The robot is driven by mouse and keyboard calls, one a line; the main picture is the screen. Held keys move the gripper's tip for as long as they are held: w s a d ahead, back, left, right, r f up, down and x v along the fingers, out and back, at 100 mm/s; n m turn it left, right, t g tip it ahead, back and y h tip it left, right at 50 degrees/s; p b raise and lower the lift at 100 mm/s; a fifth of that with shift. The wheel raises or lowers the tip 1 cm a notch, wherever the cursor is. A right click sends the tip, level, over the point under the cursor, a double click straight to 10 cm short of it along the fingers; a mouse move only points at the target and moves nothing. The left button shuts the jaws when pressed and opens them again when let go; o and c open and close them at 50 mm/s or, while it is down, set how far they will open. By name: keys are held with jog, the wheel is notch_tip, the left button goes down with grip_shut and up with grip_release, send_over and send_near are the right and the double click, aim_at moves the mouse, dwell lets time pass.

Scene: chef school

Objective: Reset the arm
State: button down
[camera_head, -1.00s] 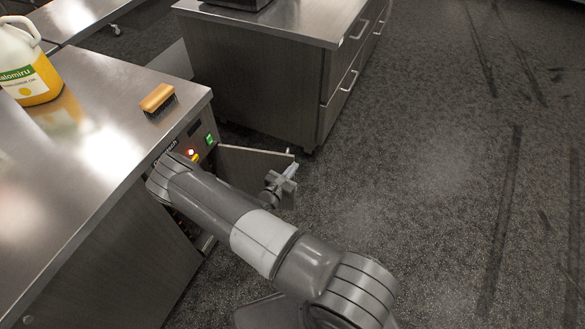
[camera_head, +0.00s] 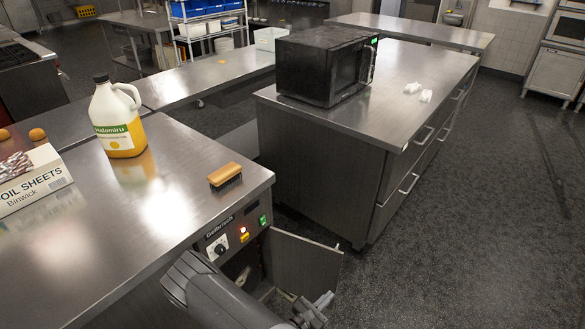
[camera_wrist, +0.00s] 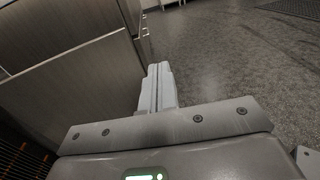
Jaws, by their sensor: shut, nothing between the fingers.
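My gripper (camera_head: 318,308) is at the bottom of the head view, in front of the open door of the counter appliance. In the wrist view its two fingers (camera_wrist: 157,85) are pressed together with nothing between them. My arm rises from the bottom edge of the head view and covers part of the appliance front. In the wrist view, a grey panel (camera_wrist: 70,75) stands to the left of the fingers, and open floor (camera_wrist: 230,60) lies ahead and to the right.
The appliance door (camera_head: 300,268) stands open near my gripper. A brush (camera_head: 225,175), an oil jug (camera_head: 118,125) and a foil-sheets box (camera_head: 35,185) are on the near counter (camera_head: 150,205). A microwave (camera_head: 320,70) stands on the island. Floor at right is clear.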

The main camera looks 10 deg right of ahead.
jog(key=shift+r, duration=0.1)
jog(key=s+d+r+m+g+y, duration=0.1)
jog(key=s+r+m+g+y, duration=0.1)
jog(key=r+m+g, duration=0.65)
jog(key=s+r+m+g+y, duration=0.3)
jog(key=r+m, duration=0.6)
jog(key=r, duration=0.9)
jog(key=s+a+r+m+t+y, duration=0.1)
jog(key=s+r+m+t+y, duration=0.2)
jog(key=s+r, duration=0.3)
jog(key=s+a+r+m+t+y, duration=0.1)
jog(key=s+r+m+t+y, duration=0.2)
jog(key=r, duration=1.4)
jog(key=s+m+y, duration=0.2)
jog(key=s+y, duration=0.1)
jog(key=shift+a, duration=0.2)
